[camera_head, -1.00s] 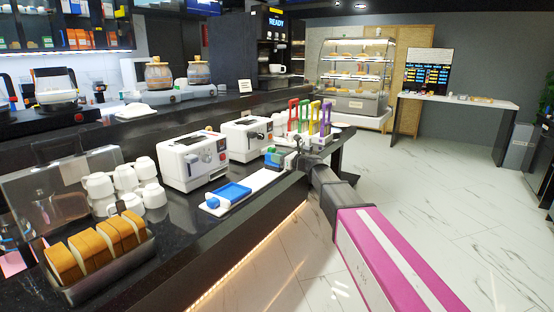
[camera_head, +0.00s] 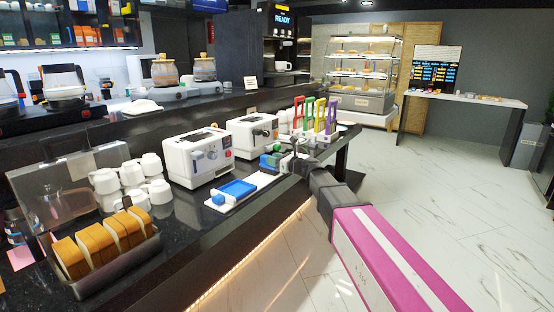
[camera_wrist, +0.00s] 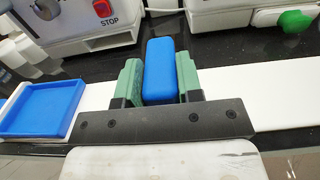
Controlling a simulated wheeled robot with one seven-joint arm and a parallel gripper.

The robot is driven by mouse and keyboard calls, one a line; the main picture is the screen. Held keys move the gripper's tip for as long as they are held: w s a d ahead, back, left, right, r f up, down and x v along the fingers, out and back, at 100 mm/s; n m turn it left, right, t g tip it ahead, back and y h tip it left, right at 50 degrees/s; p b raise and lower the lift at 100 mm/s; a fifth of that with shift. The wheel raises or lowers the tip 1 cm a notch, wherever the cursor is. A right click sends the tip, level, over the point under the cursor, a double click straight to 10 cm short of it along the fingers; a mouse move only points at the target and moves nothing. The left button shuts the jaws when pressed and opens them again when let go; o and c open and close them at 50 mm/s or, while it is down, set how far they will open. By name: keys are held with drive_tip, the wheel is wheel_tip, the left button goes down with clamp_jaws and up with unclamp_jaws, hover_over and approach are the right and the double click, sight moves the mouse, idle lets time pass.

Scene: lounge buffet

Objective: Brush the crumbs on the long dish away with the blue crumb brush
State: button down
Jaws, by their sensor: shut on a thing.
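My gripper (camera_wrist: 160,85) has green fingers on both sides of the blue crumb brush (camera_wrist: 161,70) and is shut on it. The brush is above or on the long white dish (camera_wrist: 262,95); contact cannot be told. In the head view, my gripper (camera_head: 279,160) is over the right part of the dish (camera_head: 263,180). A square blue tray (camera_wrist: 38,110) lies at the left end of the dish, and it also shows in the head view (camera_head: 237,189). I cannot make out any crumbs; the brush's underside is hidden.
Two white toasters (camera_head: 198,158) (camera_head: 252,133) stand just behind the dish. Stacked white cups (camera_head: 130,185) and a bread tray (camera_head: 118,270) are to the left. Several coloured upright handles (camera_head: 314,115) stand past my gripper. The counter's front edge is close to the dish.

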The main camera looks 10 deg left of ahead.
drive_tip(key=shift+s+a+f, duration=0.1)
drive_tip(key=shift+s+a, duration=0.15)
drive_tip(key=shift+s, duration=0.4)
drive_tip(key=shift+s+a, duration=0.3)
drive_tip(key=shift+s, duration=0.4)
drive_tip(key=shift+s+a+f, duration=0.1)
drive_tip(key=shift+s+a, duration=0.15)
drive_tip(key=shift+s, duration=0.4)
drive_tip(key=shift+s+a+r, duration=0.1)
drive_tip(key=shift+s+a, duration=0.25)
drive_tip(key=shift+s, duration=0.45)
drive_tip(key=shift+s+a+r, duration=0.1)
drive_tip(key=shift+s+a, duration=0.2)
drive_tip(key=shift+s, duration=0.5)
wheel_tip(320, 180, up, 8)
drive_tip(key=shift+w, duration=0.15)
